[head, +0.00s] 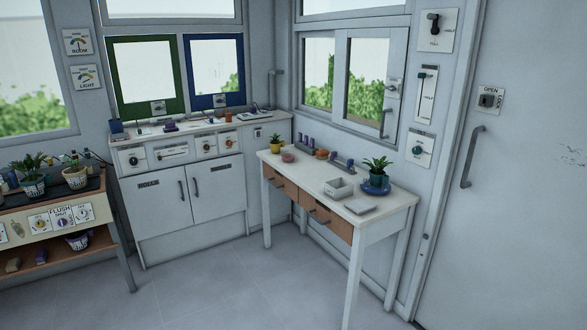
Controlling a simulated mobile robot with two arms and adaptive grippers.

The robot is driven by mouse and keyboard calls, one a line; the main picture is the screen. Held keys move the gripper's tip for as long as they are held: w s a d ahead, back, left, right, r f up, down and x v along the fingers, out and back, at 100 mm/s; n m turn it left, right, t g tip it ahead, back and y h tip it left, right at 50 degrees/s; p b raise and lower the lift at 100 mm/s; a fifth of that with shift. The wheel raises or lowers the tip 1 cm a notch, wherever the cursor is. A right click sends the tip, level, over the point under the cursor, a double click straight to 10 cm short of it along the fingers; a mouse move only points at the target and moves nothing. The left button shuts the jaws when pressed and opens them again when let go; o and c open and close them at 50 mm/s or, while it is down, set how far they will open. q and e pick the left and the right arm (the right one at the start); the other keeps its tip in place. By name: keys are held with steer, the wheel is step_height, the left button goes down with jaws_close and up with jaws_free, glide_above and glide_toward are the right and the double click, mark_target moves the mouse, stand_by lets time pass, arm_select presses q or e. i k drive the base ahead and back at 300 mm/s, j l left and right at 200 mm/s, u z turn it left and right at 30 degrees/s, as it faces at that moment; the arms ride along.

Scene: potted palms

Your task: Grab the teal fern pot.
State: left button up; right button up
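A small plant with spiky green leaves stands upright in a dark teal-blue pot (378,181) on the right-hand white table. The pot sits in a blue saucer (366,189). Another leafy plant stands in a teal-and-white patterned pot (33,187) on the bench at the far left. I cannot tell for sure from this distance which plant is a fern. Neither of my grippers is in view, and nothing touches either pot.
The white table (400,199) also holds a grey open box (339,188), a flat grey tile (360,206), a yellow pot (276,148) and a pink bowl (288,157). A white cabinet (160,203) stands behind. The grey floor (225,285) in front is clear.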

mark_target(378, 176)
steer(key=i+j+z, duration=0.15)
steer(key=i+z, duration=0.25)
steer(key=i, duration=0.15)
steer(key=i+j+z, duration=0.4)
steer(key=i, duration=0.15)
steer(key=i+j+z, duration=0.35)
steer(key=i+j, duration=0.1)
